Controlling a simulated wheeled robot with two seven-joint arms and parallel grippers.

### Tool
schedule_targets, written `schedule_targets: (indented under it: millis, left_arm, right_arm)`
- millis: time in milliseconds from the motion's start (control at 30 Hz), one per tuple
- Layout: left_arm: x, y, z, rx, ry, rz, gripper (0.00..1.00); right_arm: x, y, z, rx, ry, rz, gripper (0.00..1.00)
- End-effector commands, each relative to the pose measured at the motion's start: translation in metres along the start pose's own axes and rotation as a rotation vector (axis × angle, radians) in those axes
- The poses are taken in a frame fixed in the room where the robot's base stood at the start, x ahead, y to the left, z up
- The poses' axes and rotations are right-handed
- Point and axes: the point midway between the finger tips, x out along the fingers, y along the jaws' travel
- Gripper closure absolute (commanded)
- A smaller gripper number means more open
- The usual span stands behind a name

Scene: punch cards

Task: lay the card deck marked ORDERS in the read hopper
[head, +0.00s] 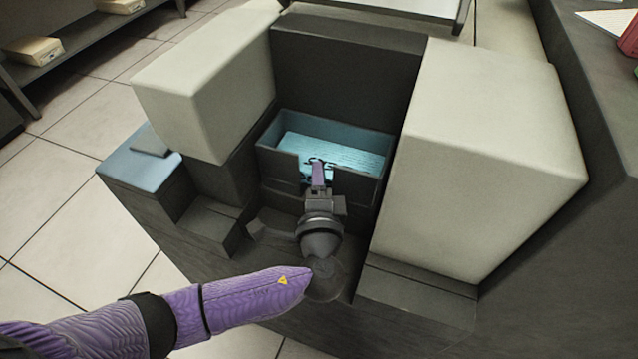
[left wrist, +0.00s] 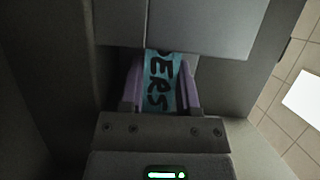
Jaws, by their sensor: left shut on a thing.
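The blue card deck marked ORDERS (head: 340,153) lies inside the dark read hopper (head: 376,143), between the hopper's walls. My left gripper (head: 318,176) reaches through the notch in the hopper's front wall and is shut on the near edge of the deck. In the left wrist view the deck (left wrist: 159,85) shows between the two purple fingers of the left gripper (left wrist: 162,88), with the letters "ERS" readable. The rest of the deck is hidden there by the hopper's wall. My right gripper is not in view.
Large pale housings flank the hopper, one at left (head: 205,85) and one at right (head: 490,150). A blue-topped ledge (head: 130,165) is at the left of the machine. A shelf (head: 90,45) with boxes stands at the far left.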

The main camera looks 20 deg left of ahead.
Motion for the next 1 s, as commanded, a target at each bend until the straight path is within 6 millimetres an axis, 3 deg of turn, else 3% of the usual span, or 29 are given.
schedule_targets:
  millis: [267, 300, 433, 767, 1000]
  left_arm:
    - [0.0, 0.002, 0.0, -0.001, 0.0, 0.001, 1.0]
    - [0.0, 0.001, 0.0, 0.0, 0.0, 0.002, 0.51]
    - [0.0, 0.0, 0.0, -0.001, 0.0, 0.002, 0.24]
    - [-0.001, -0.005, 0.0, -0.001, 0.0, 0.0, 0.24]
    - [-0.052, -0.007, 0.0, -0.003, 0.001, 0.006, 0.24]
  right_arm:
    - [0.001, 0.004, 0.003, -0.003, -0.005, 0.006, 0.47]
    - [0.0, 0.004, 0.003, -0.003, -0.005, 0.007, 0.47]
    - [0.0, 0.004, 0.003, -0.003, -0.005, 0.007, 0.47]
    - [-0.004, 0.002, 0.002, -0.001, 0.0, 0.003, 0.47]
    - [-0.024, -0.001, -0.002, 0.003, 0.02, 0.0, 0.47]
